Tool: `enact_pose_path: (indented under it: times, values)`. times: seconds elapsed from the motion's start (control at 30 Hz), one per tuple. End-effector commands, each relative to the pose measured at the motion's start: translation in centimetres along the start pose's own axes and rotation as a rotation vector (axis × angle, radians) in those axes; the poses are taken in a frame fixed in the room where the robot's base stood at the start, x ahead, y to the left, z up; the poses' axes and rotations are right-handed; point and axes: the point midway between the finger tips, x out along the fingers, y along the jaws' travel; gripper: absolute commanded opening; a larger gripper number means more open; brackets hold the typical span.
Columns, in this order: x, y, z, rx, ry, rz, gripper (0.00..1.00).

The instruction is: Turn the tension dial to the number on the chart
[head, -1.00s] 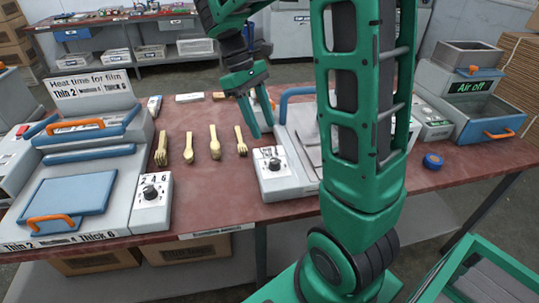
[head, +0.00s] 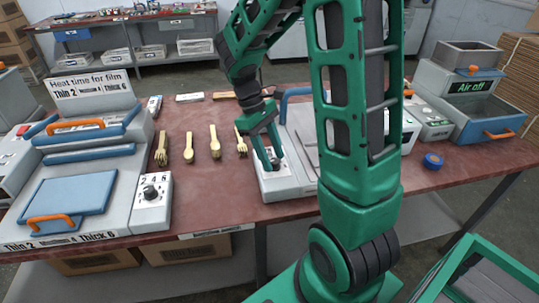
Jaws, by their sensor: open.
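My gripper (head: 270,160) is open, with its green fingers at the dial (head: 273,163) on the white machine (head: 285,186) in the middle of the table. The fingers hide much of this dial and its numbers; I cannot tell whether they touch it. A second black dial (head: 150,193), marked 2, 4 and 6, sits on the heat sealer (head: 75,187) at the left. The chart (head: 92,88) above that sealer reads "Heat time for film", with Thin 2 and Thick 6; its middle line is too small to read. I see no chart plainly labelled tension.
Wooden forks and spoons (head: 188,146) lie in a row between the machines. A blue tape roll (head: 433,160) lies on the right part of the red table (head: 225,188). My arm hides part of the middle machine.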

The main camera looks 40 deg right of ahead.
Motion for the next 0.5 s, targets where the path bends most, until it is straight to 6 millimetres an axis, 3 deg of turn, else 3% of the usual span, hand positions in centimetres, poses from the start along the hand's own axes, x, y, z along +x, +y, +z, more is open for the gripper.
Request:
enact_pose_path:
  times: [0.23, 0.4, 0.5]
  values:
    - [0.07, 0.0, -0.01, 0.0, 0.0, 0.0, 0.43]
    - [0.06, 0.01, -0.01, 0.0, 0.0, 0.0, 0.05]
    - [0.05, 0.02, -0.01, 0.001, 0.0, 0.0, 0.02]
